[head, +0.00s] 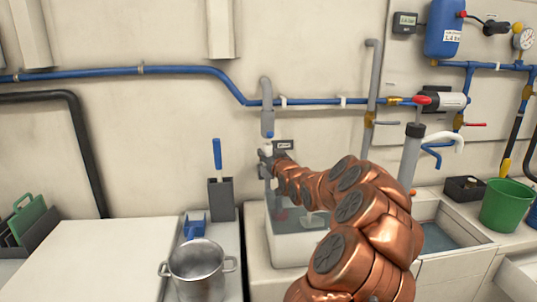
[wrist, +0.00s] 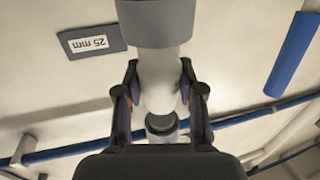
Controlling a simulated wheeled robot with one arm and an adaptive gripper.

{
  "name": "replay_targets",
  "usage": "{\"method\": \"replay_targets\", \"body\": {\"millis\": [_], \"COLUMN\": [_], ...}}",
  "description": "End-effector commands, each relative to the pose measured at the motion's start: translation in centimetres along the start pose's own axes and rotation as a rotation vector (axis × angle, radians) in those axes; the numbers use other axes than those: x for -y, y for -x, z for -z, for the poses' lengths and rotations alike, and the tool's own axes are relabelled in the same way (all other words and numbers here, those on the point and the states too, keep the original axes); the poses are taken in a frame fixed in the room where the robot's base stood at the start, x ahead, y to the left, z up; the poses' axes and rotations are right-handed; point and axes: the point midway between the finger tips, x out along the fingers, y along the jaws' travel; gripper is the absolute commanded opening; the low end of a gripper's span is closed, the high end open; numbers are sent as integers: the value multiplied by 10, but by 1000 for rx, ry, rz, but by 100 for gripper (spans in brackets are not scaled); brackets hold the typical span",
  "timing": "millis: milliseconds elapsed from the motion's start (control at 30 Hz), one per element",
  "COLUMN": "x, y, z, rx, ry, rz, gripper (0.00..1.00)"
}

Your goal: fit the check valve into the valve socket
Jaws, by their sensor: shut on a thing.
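My gripper (head: 266,155) is at the wall, just below the open lower end of a grey downpipe (head: 267,122). In the wrist view my gripper (wrist: 159,98) has its two dark fingers closed on either side of a white valve body (wrist: 158,68), which I take for the check valve. A wide grey cylindrical part (wrist: 155,22) is at one end of it. A grey ring with a dark centre (wrist: 161,124) shows beyond the other end. Whether valve and ring touch is unclear. I cannot tell for certain which part is the valve socket.
A basin (head: 300,249) lies beneath my arm. A steel pot (head: 196,268) and a grey holder with a blue handle (head: 221,199) stand left. A green bucket (head: 507,206) stands right.

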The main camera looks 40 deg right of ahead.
Motion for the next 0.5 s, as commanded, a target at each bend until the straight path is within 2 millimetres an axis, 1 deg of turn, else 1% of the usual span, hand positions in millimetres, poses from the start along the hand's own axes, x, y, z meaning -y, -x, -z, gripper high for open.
{"method": "replay_targets", "body": {"millis": [100, 133, 400, 500], "x": [0, 0, 0, 0], "y": [0, 0, 0, 0], "z": [-2, -2, -3, -3], "rx": [0, 0, 1, 2], "ry": [0, 0, -1, -1], "rz": [0, 0, 0, 0], "gripper": [0, 39, 67, 67]}}
